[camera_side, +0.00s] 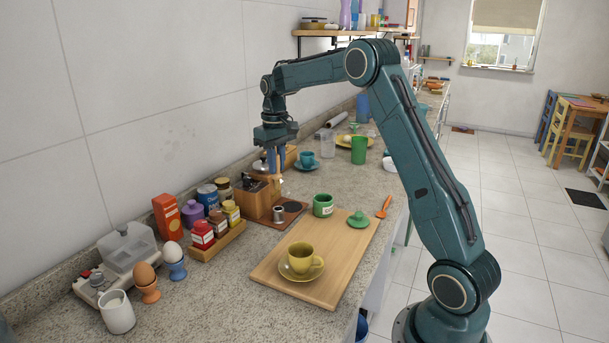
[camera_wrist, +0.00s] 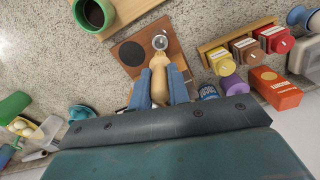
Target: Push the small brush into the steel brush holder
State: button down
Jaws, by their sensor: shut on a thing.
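My gripper (camera_side: 276,170) is shut on the small brush (camera_side: 280,183), which has a pale wooden handle. In the wrist view the handle (camera_wrist: 159,88) sits between the two blue fingers. The steel brush holder (camera_side: 279,214) is a small metal cup on a brown board (camera_side: 293,213). In the side view the brush hangs roughly upright just above the holder. In the wrist view the holder (camera_wrist: 160,42) shows just beyond the handle's end. The brush's lower end is hard to make out, so I cannot tell whether it touches the holder's rim.
A wooden box (camera_side: 256,197) stands close left of the holder. A dark round disc (camera_side: 292,207) lies on the brown board. A green mug (camera_side: 323,205) is to the right. A spice rack (camera_side: 217,243) and a cutting board (camera_side: 283,268) with a yellow cup (camera_side: 303,258) are nearer the camera.

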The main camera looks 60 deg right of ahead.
aim_at(278, 188)
jog(key=shift+f, duration=2.65)
jog(key=shift+f, duration=2.35)
jog(key=c, duration=1.3)
grip_release()
jog(key=shift+o, duration=0.2)
jog(key=shift+r, duration=0.1)
notch_tip(278, 188, up, 14)
jog(key=shift+f, duration=0.15)
jog(key=shift+a, duration=0.1)
